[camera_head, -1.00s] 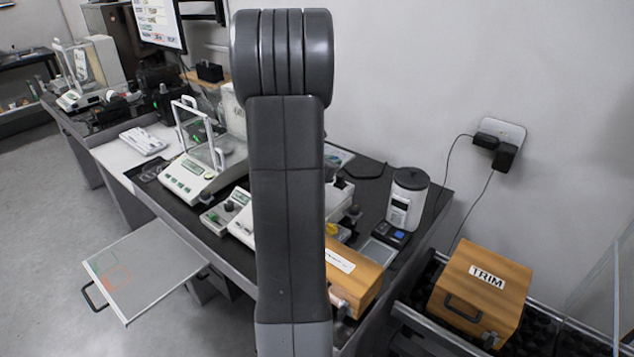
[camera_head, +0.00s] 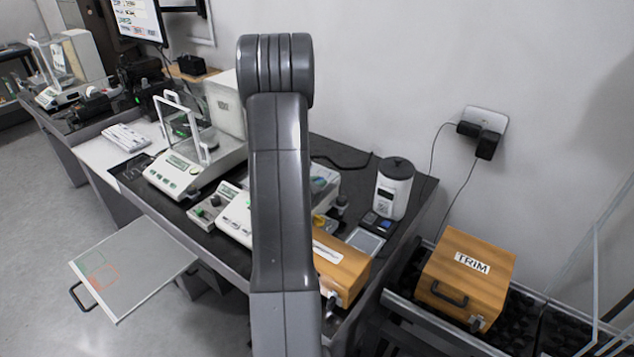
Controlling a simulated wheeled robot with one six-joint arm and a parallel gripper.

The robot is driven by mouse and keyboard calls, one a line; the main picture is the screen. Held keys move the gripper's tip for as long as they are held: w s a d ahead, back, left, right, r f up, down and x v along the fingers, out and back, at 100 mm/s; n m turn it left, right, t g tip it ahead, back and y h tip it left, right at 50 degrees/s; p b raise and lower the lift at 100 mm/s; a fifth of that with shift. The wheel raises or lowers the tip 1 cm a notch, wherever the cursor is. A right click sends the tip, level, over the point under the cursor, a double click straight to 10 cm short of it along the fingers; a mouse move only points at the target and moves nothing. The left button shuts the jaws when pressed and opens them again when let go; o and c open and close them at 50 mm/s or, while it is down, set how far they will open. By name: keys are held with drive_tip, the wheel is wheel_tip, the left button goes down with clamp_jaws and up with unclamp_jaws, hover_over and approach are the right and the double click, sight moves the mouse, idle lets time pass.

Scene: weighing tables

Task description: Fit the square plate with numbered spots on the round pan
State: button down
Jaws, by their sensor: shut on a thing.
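My arm stands in the middle of the camera view and hides part of the table behind it. My gripper is not visible. I cannot see a square plate with numbered spots. I cannot make out a round pan either. A white balance with a glass draft shield (camera_head: 172,178) stands on the dark table, left of my arm. A second white instrument (camera_head: 236,212) is partly hidden behind my arm.
A wooden box (camera_head: 345,276) lies right of my arm, by a small scale (camera_head: 366,241) and a white canister (camera_head: 394,190). A wooden TRIM box (camera_head: 465,280) sits lower right. A pulled-out board (camera_head: 140,268) juts from the table. Floor on the left is clear.

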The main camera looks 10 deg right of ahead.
drive_tip(key=shift+f+b, duration=0.2)
drive_tip(key=shift+b, duration=0.25)
drive_tip(key=c, duration=1.5)
unclamp_jaws()
drive_tip(key=shift+r, duration=0.1)
drive_tip(key=shift+r+p, duration=0.2)
drive_tip(key=shift+p, duration=0.25)
drive_tip(key=shift+s+a, duration=0.2)
drive_tip(key=shift+a, duration=0.05)
drive_tip(key=b+v, duration=0.1)
drive_tip(key=v, duration=1)
drive_tip(key=shift+s+b, duration=0.2)
drive_tip(key=shift+b, duration=0.15)
drive_tip(key=shift+w, duration=0.15)
